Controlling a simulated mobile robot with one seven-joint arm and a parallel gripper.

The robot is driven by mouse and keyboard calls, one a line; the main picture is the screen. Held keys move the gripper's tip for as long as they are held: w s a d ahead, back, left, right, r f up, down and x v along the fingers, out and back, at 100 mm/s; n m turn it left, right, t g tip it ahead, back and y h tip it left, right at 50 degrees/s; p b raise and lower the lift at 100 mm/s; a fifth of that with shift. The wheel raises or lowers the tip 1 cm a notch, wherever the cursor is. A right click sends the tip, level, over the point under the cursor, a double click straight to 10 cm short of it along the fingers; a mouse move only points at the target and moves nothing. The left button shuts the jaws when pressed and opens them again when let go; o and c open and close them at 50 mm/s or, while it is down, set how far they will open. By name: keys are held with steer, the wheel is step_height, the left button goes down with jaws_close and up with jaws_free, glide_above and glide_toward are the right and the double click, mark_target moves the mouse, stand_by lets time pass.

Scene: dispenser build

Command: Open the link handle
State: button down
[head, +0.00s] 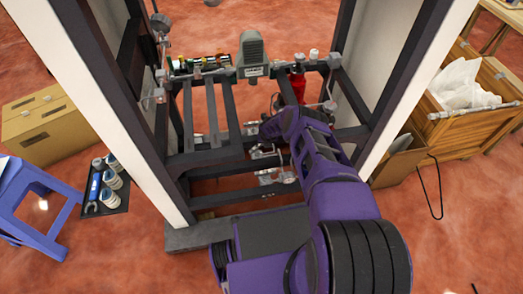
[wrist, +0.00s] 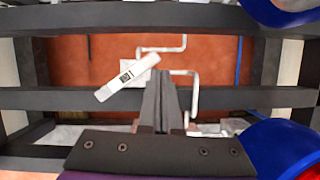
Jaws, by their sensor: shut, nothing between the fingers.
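A pale flat bar with a dark square mark (wrist: 127,77), which looks like the link handle, shows slanted in the wrist view, just left of my gripper's fingertips. I cannot be sure that it is the handle. My gripper (wrist: 165,75) is shut and empty, its dark fingers pointing in between the dark frame bars. Whether the fingers touch the pale bar cannot be told. In the head view my purple arm reaches into the dark frame (head: 217,115) and hides much of what is around the gripper. Small metal fittings (head: 262,152) show beside it.
Blue rounded parts (wrist: 275,150) crowd the right side. In the head view, a red cylinder (head: 298,85) and a grey-green device (head: 252,55) sit on the frame, between white posts (head: 90,90).

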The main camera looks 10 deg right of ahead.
steer(key=shift+w+n, duration=0.5)
steer(key=shift+w, duration=0.55)
steer(key=shift+a+n+y, duration=0.15)
steer(key=shift+n+y, duration=0.15)
stand_by(0.5)
steer(key=shift+r, duration=0.2)
